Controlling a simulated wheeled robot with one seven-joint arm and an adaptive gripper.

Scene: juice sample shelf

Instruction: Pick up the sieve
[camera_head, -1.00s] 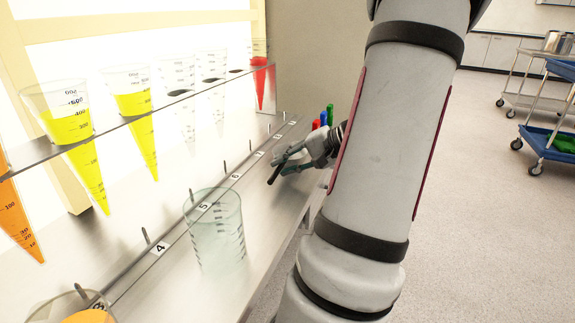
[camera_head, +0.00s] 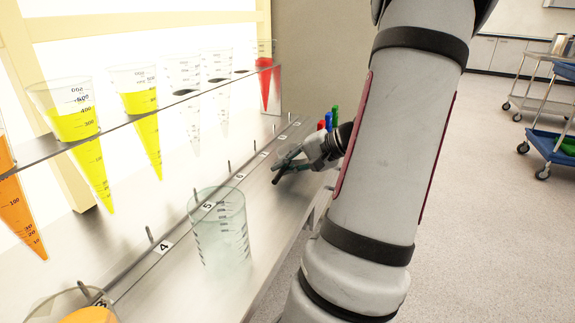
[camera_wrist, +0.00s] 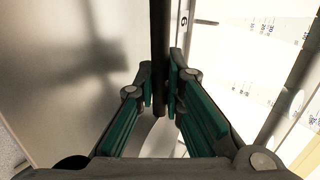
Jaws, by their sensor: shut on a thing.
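My gripper (camera_head: 284,168) is at the far part of the bench, beyond the beaker. In the wrist view its green-padded fingers (camera_wrist: 161,86) are closed around a dark upright rod (camera_wrist: 160,40). I take the rod for the handle of the sieve; its mesh cannot be made out in either view. The rod's upper end runs out of the wrist view, and its lower end shows just below the fingertips.
A clear beaker (camera_head: 220,235) stands by label 5. Graduated cones with yellow (camera_head: 140,103), orange (camera_head: 20,215) and red (camera_head: 265,80) liquid hang in the shelf (camera_head: 130,119). Red, blue and green items (camera_head: 328,121) stand behind my gripper. A cart (camera_head: 550,145) is at right.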

